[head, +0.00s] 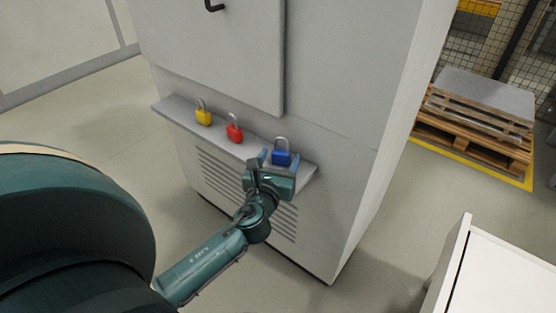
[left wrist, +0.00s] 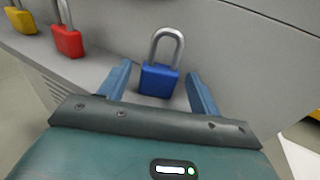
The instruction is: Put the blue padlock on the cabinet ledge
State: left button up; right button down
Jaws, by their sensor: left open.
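The blue padlock (head: 282,157) stands upright on the cabinet ledge (head: 218,135), near its right end. In the left wrist view the blue padlock (left wrist: 159,80) sits between the two blue fingers, with a gap on each side. My left gripper (head: 279,158) is open around or just in front of it; the left wrist view shows the spread fingers (left wrist: 158,90) too. The ledge (left wrist: 95,75) lies beneath the padlock. My right gripper is not in view.
A yellow padlock (head: 203,117) and a red padlock (head: 234,132) stand on the ledge to the left. The grey cabinet (head: 345,100) rises behind. A wooden pallet (head: 470,135) lies at the right, and a white unit (head: 505,275) stands at lower right.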

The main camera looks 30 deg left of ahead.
pick_arm(q)
jog(key=shift+r, duration=0.25)
jog(key=f+v, duration=0.1)
jog(key=v, duration=1)
jog(key=s+d+n+g+h, duration=0.1)
jog(key=s+d+n+h, duration=0.3)
jog(key=n, duration=1)
jog(key=s+d+n+g+h, duration=0.2)
jog(key=s+d+n+h, duration=0.2)
jog(key=d+n, duration=0.5)
jog(key=n+h, duration=0.2)
jog(key=n, duration=0.3)
jog(key=shift+s+d+n, duration=0.3)
jog(key=shift+d, duration=0.05)
jog(key=shift+s+f, duration=0.1)
jog(key=shift+f, duration=0.05)
